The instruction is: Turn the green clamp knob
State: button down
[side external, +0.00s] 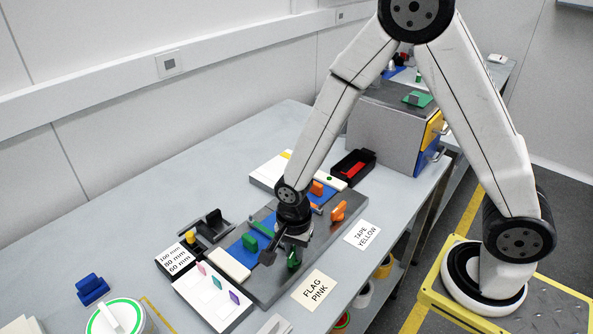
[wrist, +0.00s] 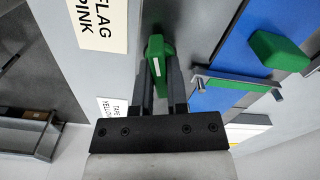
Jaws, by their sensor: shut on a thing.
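The green clamp knob (wrist: 156,60) has a white stripe on its face and sits between my two fingers in the wrist view. My gripper (wrist: 158,78) is shut on it, with one dark finger on each side. In the side view the knob (side external: 293,260) shows just below my gripper (side external: 291,250), at the front edge of the grey fixture plate (side external: 262,289). The wrist and fingers hide part of the knob there.
Another green block (side external: 250,241) stands on the blue strip beside my gripper. Orange knobs (side external: 338,210) sit farther along the plate. Labels FLAG PINK (side external: 315,289) and TAPE YELLOW (side external: 362,235) lie in front.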

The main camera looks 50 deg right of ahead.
aim_at(294, 249)
jog(key=m, duration=0.3)
jog(key=shift+m, duration=0.3)
dwell(0.4)
jog(key=c, duration=0.6)
grip_release()
jog(key=shift+c, duration=0.2)
jog(key=shift+r, duration=0.15)
jog(key=shift+r, duration=3.8)
jog(key=s+d+r+n+t, duration=0.1)
jog(key=d+n, duration=0.3)
jog(key=n, duration=0.5)
jog(key=s+d+r+n+t, duration=0.1)
jog(key=s+d+n, duration=0.3)
jog(key=n, duration=0.5)
jog(key=shift+d+r+t, duration=0.25)
jog(key=shift+r+t, duration=0.05)
jog(key=shift+r, duration=0.05)
